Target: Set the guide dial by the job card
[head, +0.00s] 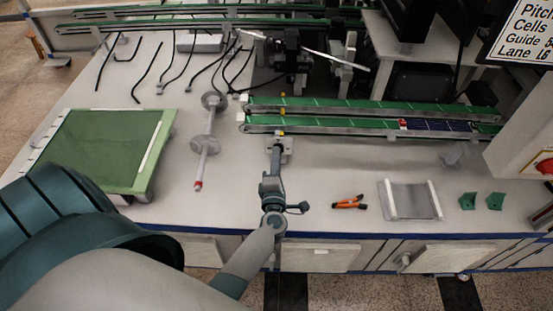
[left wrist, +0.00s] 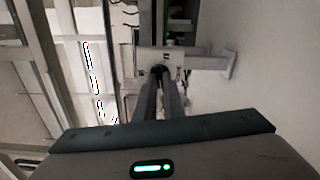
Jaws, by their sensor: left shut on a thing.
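The job card (head: 525,35) is a white sign at the top right of the head view. It is cut off by the frame; its lines begin "Pitch", "Cells", "Guide 5" and "Lane L6". My left gripper (head: 277,148) reaches up from the front edge to a small pale mount below the green conveyor. In the left wrist view the gripper (left wrist: 164,80) is shut on a small dark knob, which I take for the guide dial (left wrist: 158,70). It sits on a pale block (left wrist: 155,57). The fingers hide most of the knob, and no setting is readable. My right gripper is not in view.
Green conveyor lanes (head: 340,123) run behind the mount, with a dark blue panel strip (head: 440,125) on them. A green sheet board (head: 95,150), a grey spool (head: 205,145), orange-handled pliers (head: 348,202), a small roller tray (head: 410,200) and green corner pieces (head: 468,201) lie on the table.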

